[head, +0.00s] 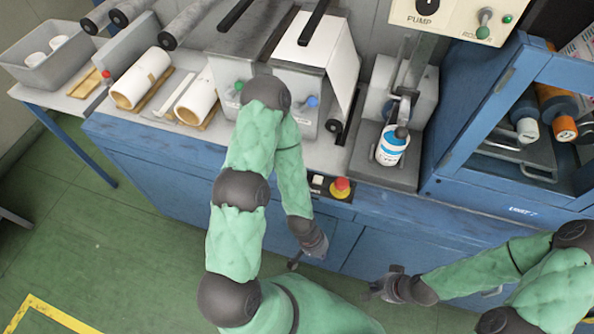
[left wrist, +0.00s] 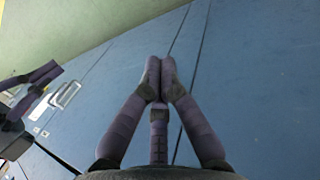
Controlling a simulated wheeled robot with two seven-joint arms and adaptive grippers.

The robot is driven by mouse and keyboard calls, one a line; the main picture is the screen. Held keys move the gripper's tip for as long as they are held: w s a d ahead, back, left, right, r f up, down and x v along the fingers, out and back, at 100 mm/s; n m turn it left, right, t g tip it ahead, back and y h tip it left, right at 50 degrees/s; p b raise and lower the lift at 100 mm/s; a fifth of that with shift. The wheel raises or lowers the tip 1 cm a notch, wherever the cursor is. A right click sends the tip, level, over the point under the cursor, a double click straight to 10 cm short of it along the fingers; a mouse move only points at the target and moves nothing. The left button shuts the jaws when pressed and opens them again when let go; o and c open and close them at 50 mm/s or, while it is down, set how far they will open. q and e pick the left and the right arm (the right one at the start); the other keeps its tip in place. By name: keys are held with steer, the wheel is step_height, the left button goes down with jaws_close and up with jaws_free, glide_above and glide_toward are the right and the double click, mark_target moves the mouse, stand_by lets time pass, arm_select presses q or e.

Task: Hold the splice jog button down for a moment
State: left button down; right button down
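No button has a readable splice jog label. A small pale button (head: 317,181) sits on a dark plate at the bench's front edge, beside a red emergency stop (head: 341,185) on yellow. A green knob (head: 238,86) and a blue knob (head: 312,100) are on the grey machine fronts. My left gripper (head: 294,265) hangs below the bench edge, in front of the blue cabinet doors, apart from all buttons. In the left wrist view its fingertips (left wrist: 160,66) meet with nothing between them. My right gripper (head: 372,293) is low at the right, too small to judge.
A blue-labelled white bottle (head: 392,145) stands under a press. White rolls (head: 140,77) lie on the bench at left. A blue frame (head: 480,120) rises at right. A panel marked PUMP (head: 445,18) is above. Green floor (head: 100,235) is clear at left.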

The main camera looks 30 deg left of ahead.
arm_select(q)
steer(key=s+r+m+g+y+p, duration=0.1)
steer(key=s+r+m+g+p, duration=0.2)
steer(key=r+p, duration=0.4)
steer(key=s+r+m+g+y+p, duration=0.1)
steer(key=r+m+g+p, duration=0.1)
steer(key=r+m+p, duration=0.35)
steer(key=w+a+r+m+t+y+p, duration=0.2)
steer(key=w+a+r+y+p, duration=0.3)
steer(key=r, duration=0.6)
steer(key=w+a+r+m+t+y+p, duration=0.2)
steer(key=w+a+r+y+p, duration=0.4)
steer(key=w+r, duration=0.4)
step_height(320, 180, up, 2)
steer(key=a+t+p, duration=0.1)
steer(key=a, duration=0.1)
steer(key=shift+a+p, duration=0.3)
steer(key=shift+a, duration=0.1)
steer(key=shift+f, duration=0.1)
